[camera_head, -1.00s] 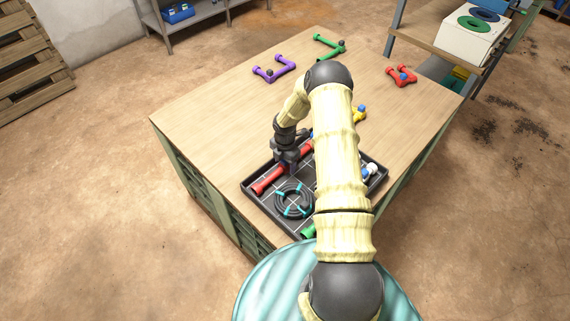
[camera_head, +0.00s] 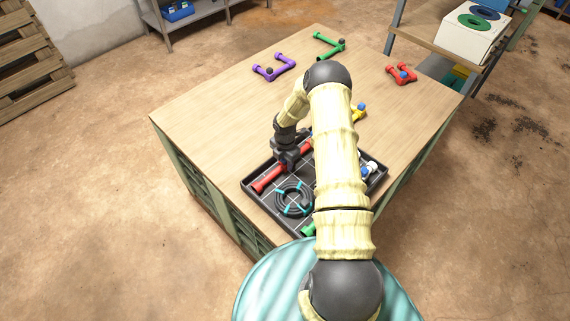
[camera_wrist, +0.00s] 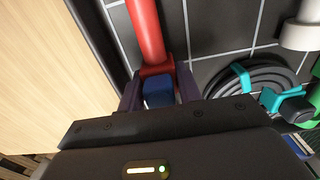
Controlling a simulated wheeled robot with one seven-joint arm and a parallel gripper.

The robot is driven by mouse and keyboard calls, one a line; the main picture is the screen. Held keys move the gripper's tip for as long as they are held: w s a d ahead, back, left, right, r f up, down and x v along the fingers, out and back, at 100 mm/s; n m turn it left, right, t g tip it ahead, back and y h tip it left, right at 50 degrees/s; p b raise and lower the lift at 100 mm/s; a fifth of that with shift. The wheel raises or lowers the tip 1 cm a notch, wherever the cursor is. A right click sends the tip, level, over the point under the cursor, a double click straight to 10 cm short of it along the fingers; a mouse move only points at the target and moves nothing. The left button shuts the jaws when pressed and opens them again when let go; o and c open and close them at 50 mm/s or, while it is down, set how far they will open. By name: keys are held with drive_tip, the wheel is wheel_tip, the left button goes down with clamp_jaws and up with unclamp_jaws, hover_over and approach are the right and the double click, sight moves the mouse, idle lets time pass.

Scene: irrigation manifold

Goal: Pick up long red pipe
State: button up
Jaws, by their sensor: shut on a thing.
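The long red pipe (camera_head: 268,178) lies along the far left side of the black tray (camera_head: 250,191) on the workbench, partly hidden by my gripper. My gripper (camera_head: 288,166) reaches down over the pipe at about its middle and is shut on it. In the wrist view the red pipe (camera_wrist: 147,30) runs up from between the dark fingers of my gripper (camera_wrist: 158,88). A blue part (camera_wrist: 158,93) shows between the fingers. I cannot tell whether the pipe touches the tray floor.
A coiled black hose (camera_head: 294,201) with teal ties lies beside the pipe in the tray. Green and white parts share the tray. Purple (camera_head: 273,69), green (camera_head: 329,46), yellow (camera_head: 360,113) and red (camera_head: 401,75) fittings sit on the wooden bench (camera_head: 215,110). The bench's left side is clear.

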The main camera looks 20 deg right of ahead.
drive_tip(key=shift+r, duration=0.1)
wheel_tip(320, 180, up, 10)
drive_tip(key=shift+f+b, duration=0.1)
drive_tip(key=shift+b, duration=1)
drive_tip(key=shift+a, duration=0.1)
